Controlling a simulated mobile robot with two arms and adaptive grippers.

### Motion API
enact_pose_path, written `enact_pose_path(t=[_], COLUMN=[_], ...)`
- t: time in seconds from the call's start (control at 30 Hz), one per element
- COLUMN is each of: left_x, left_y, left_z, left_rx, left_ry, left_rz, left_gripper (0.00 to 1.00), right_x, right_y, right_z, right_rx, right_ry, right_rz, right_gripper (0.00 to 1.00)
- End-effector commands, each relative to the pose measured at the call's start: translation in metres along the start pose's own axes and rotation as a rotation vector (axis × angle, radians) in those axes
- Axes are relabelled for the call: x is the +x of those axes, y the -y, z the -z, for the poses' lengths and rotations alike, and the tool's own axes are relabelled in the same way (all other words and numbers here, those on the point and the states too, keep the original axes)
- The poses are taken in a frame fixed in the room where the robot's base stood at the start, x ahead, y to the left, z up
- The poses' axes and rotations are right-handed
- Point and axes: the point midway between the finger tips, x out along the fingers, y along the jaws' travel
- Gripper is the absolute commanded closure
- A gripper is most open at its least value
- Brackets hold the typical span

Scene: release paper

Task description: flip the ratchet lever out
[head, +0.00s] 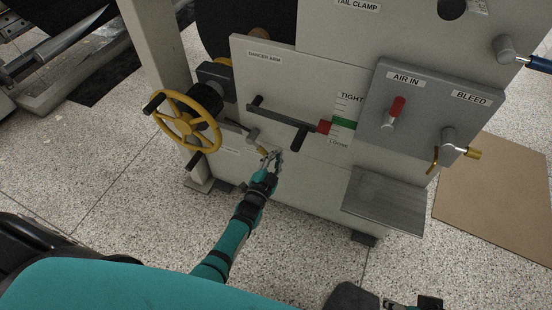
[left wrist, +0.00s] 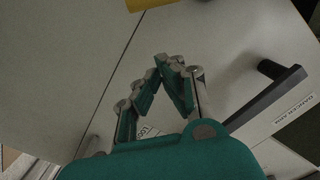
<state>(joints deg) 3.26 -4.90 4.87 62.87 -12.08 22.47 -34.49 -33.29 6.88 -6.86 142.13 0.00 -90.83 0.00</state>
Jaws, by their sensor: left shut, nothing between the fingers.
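A small grey lever (head: 253,134) with a yellowish tip sticks out of the panel, right of the yellow handwheel (head: 186,122); it looks like the ratchet lever. My left gripper (head: 272,156) is just below and right of its tip, close to the panel. Whether they touch I cannot tell. In the left wrist view the left fingers (left wrist: 172,64) meet at their tips and hold nothing. The ratchet lever cannot be made out clearly there. A part that may be my right gripper (head: 415,304) shows at the bottom edge, mostly cut off.
The dark dancer arm (head: 275,117) with a black handle (head: 299,138) juts out above and right of my left gripper. A grey shelf (head: 385,200) projects below. Speckled floor lies in front.

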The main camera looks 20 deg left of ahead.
Motion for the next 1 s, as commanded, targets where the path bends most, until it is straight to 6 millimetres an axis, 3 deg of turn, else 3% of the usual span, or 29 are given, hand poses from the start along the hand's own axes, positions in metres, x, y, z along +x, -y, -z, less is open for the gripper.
enact_pose_path(t=[0.1,0.43,0.6,1.0], left_x=[-0.03,-0.086,-0.097,-0.098], left_y=[-0.002,-0.003,-0.003,-0.003], left_z=[-0.002,-0.002,-0.002,-0.003], left_rx=[0.0,-0.001,-0.001,-0.001], left_ry=[0.008,0.005,0.004,0.004], left_rz=[-0.007,-0.005,-0.004,-0.003], left_gripper=[1.0,1.0,1.0,1.0], right_x=[-0.008,0.04,0.05,0.051], right_y=[-0.001,0.002,0.002,0.002], right_z=[0.003,0.002,0.001,0.0], right_rx=[0.0,-0.003,-0.003,-0.003], right_ry=[-0.002,0.021,0.023,0.024], right_rz=[-0.001,0.004,0.005,0.005], right_gripper=[0.37,0.37,0.37,0.37])
